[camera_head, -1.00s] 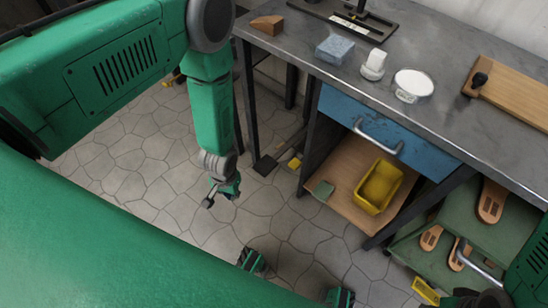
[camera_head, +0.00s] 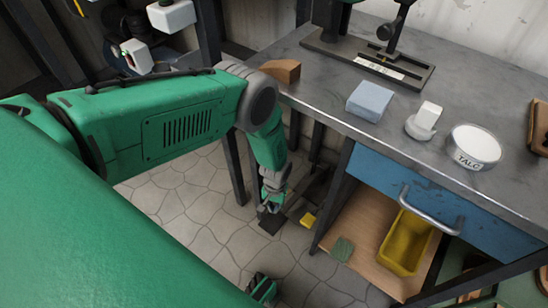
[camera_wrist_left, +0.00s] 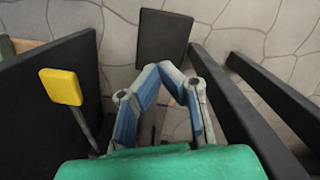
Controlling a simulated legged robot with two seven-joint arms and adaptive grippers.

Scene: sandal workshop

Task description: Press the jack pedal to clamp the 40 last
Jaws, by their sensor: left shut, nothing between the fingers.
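Two pedals stand low under the bench: a dark flat one (camera_head: 271,222) and a smaller yellow one (camera_head: 308,219) to its right. In the left wrist view the dark pedal (camera_wrist_left: 163,38) lies just beyond my fingertips, and the yellow pedal (camera_wrist_left: 62,87) is at the left on a thin dark arm. I cannot tell which is the jack's. My left gripper (camera_head: 272,206) is shut and empty, pointing down above the dark pedal; its closed fingers also show in the wrist view (camera_wrist_left: 158,75). Contact is not visible. A black jack (camera_head: 368,62) stands on the bench.
Bench legs (camera_head: 235,165) and dark bars (camera_wrist_left: 235,110) flank the gripper closely. The bench top (camera_head: 330,82) holds a wooden block (camera_head: 282,70), a blue-grey block (camera_head: 370,101) and a talc tin (camera_head: 475,147). A yellow bin (camera_head: 405,243) sits on the shelf below the drawer.

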